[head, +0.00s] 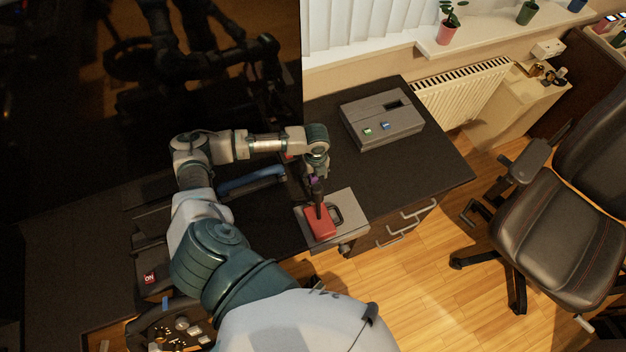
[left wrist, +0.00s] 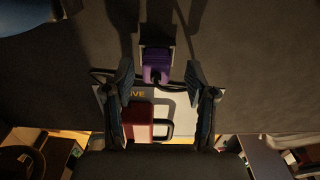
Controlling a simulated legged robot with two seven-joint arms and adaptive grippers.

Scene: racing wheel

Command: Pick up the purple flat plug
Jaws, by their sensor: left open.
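The purple flat plug (left wrist: 157,66) shows in the left wrist view, at the end of a dark grey holder or socket. In the head view only a small purple patch (head: 313,181) of it shows beside my gripper. My left gripper (left wrist: 159,72) is open, with one finger on each side of the plug. I see gaps between the plug and both fingers, and nothing is held. In the head view my left gripper (head: 317,190) points down above the table's right part and hides most of the plug. My right gripper is in neither view.
A red block (head: 320,222) and a dark handle sit on a light grey panel (head: 352,204) at the desk's front edge. A grey box (head: 382,117) with green and blue parts stands behind. A large dark reflective screen (head: 200,60) fills the left. A blue bar (head: 252,181) lies left.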

